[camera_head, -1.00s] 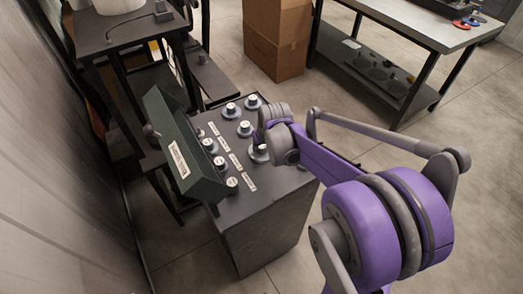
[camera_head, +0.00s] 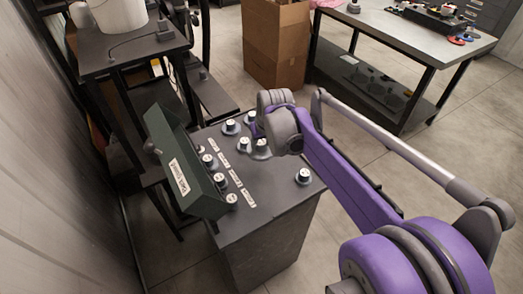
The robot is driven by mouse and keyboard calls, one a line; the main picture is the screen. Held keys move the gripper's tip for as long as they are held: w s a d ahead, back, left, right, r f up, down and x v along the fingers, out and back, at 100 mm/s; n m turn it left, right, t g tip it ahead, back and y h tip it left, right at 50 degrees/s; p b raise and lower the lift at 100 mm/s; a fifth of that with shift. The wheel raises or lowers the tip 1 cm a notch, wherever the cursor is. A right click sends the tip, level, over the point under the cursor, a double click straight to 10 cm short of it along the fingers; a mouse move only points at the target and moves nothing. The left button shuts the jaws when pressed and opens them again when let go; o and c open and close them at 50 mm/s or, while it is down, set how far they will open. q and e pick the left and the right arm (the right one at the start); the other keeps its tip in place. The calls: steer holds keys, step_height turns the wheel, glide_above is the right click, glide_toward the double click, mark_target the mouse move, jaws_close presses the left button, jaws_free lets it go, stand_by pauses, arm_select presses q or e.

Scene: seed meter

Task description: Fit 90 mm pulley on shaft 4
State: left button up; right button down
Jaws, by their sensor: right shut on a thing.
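A dark seed meter box (camera_head: 265,235) with an open green lid (camera_head: 185,165) stands left of centre. Its top carries two rows of short shafts with pale caps and a line of white labels between them, too small to read. The shafts include one at the far end (camera_head: 231,127), one beside my gripper (camera_head: 262,149) and one at the near right (camera_head: 304,176). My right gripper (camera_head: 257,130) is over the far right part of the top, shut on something. My own wrist hides the jaws' contents, so I cannot make out a pulley there. My left gripper is out of view.
A grey workbench (camera_head: 410,32) at the back right holds small red, blue and black discs and a tray. A cardboard box (camera_head: 275,45) stands behind the meter. A dark stand (camera_head: 125,45) with a white bucket (camera_head: 118,12) is at the left, by the wall.

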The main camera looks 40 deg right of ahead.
mark_target(262, 143)
steer(key=shift+r, duration=0.65)
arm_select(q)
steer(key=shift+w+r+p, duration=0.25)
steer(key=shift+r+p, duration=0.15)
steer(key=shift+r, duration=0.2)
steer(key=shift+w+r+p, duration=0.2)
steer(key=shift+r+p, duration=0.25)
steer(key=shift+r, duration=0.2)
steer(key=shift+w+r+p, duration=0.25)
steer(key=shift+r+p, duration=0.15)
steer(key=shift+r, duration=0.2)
arm_select(e)
steer(key=shift+r, duration=1.85)
